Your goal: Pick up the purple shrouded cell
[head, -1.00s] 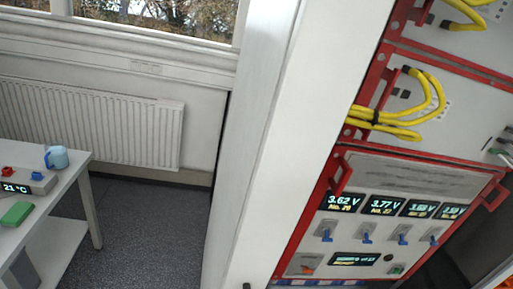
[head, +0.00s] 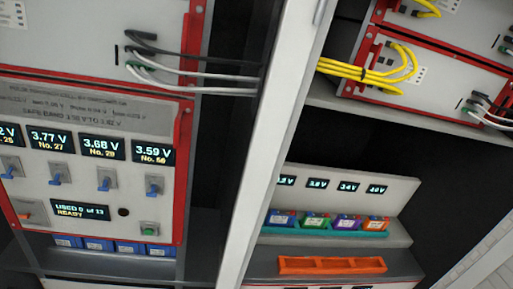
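The purple shrouded cell (head: 345,223) stands in a teal tray (head: 322,234) on a shelf in the right-hand bay, at lower right of the head view. It is third from the left in a row, between a green cell (head: 314,221) and an orange cell (head: 376,223). A blue cell (head: 281,218) is at the row's left end. Small voltage displays sit on the panel behind the row. My gripper is not in view, so I cannot see its state.
An orange tray (head: 331,265) with several compartments lies on the shelf below and in front. A white upright post (head: 268,170) divides the bays. At left is a red-framed panel (head: 92,165) with switches and voltage displays, with blue cells (head: 112,246) beneath. Yellow cables (head: 370,72) hang above right.

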